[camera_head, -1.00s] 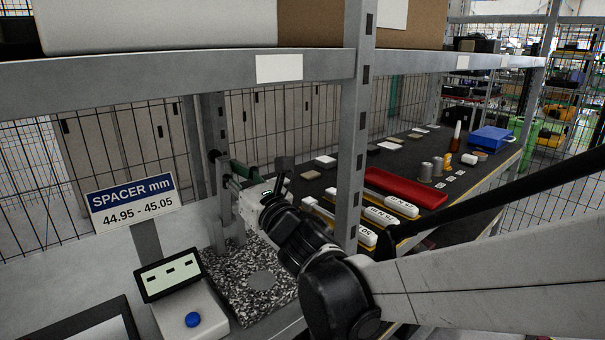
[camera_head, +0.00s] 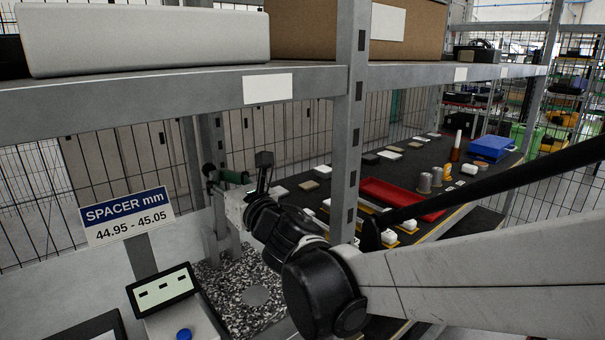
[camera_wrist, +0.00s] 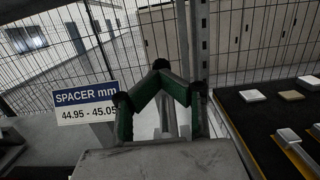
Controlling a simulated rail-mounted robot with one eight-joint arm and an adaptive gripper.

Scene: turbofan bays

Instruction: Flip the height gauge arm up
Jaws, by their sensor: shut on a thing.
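The height gauge (camera_head: 222,244) is a grey upright stand on the speckled granite plate (camera_head: 212,283), left of the shelf post. A black knob (camera_head: 208,169) shows at its upper part. My gripper (camera_head: 217,175), with green fingers, is at that knob, level with the upper part of the stand. In the wrist view the green fingers (camera_wrist: 160,72) close to a point around a small black knob (camera_wrist: 160,64). A grey metal upright (camera_wrist: 167,116) shows between and below the fingers. The link from knob to stand is mostly hidden by my gripper.
A spacer sign (camera_head: 126,215) and a small display (camera_head: 162,290) with a blue button (camera_head: 184,334) stand left of the plate. A grey shelf post (camera_head: 348,135) rises close to my arm. A red tray (camera_head: 395,197) lies on the dark bench to the right.

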